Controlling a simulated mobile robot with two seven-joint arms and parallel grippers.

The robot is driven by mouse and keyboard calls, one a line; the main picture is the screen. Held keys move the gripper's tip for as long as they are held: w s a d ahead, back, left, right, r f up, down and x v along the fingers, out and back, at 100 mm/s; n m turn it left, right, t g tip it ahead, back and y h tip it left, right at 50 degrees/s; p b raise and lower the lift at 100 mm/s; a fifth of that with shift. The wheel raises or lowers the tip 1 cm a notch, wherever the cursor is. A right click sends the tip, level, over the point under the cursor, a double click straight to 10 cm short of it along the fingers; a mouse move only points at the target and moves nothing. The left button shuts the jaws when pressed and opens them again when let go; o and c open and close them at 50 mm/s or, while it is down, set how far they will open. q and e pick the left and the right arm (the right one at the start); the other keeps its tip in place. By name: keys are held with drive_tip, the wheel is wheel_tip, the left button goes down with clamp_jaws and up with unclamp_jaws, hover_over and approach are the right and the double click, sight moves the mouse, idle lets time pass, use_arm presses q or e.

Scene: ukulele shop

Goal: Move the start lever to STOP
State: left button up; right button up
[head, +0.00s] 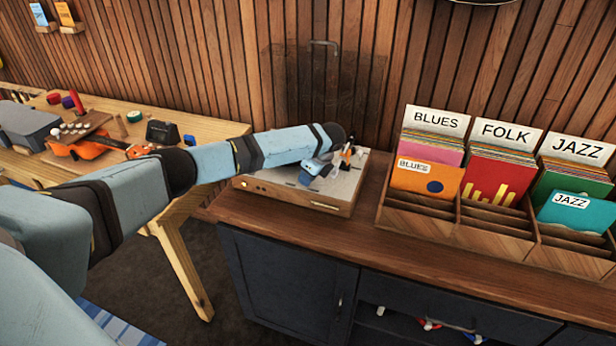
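A record player (285,187) with a light top and a wooden front stands on the cabinet, its transparent lid (325,85) raised against the wall. My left arm reaches in from the left and covers much of the player's back left part. My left gripper (328,172) points down over the right half of the player's top, very close to it. Its fingertips are too small and too much covered to tell whether they are open or shut. I cannot make out the start lever; the arm or gripper may hide it. My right gripper is not in view.
A wooden record rack (487,236) with BLUES, FOLK and JAZZ sections stands right of the player on the dark cabinet (285,282). At left, a wooden workbench (205,128) holds an orange ukulele (95,146) and small items. The counter front is clear.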

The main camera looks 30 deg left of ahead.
use_arm(q)
clamp_jaws()
drive_tip(key=shift+s+a+r+h+p, duration=0.1)
drive_tip(key=shift+a+r+h+p, duration=0.15)
drive_tip(key=shift+h+p, duration=0.65)
drive_tip(key=shift+a+t+h+p, duration=0.25)
drive_tip(key=shift+h+p, duration=0.25)
drive_tip(key=shift+p, duration=0.5)
drive_tip(key=shift+s+a+t+h+p, duration=0.15)
drive_tip(key=shift+t+h+p, duration=0.15)
drive_tip(key=shift+h, duration=0.5)
drive_tip(key=shift+a+f+h, duration=0.15)
drive_tip(key=shift+a+h, duration=0.1)
drive_tip(key=shift+h, duration=0.55)
drive_tip(key=shift+a+f+t+h+b, duration=0.1)
drive_tip(key=shift+a+t+h+b, duration=0.2)
drive_tip(key=shift+h, duration=0.9)
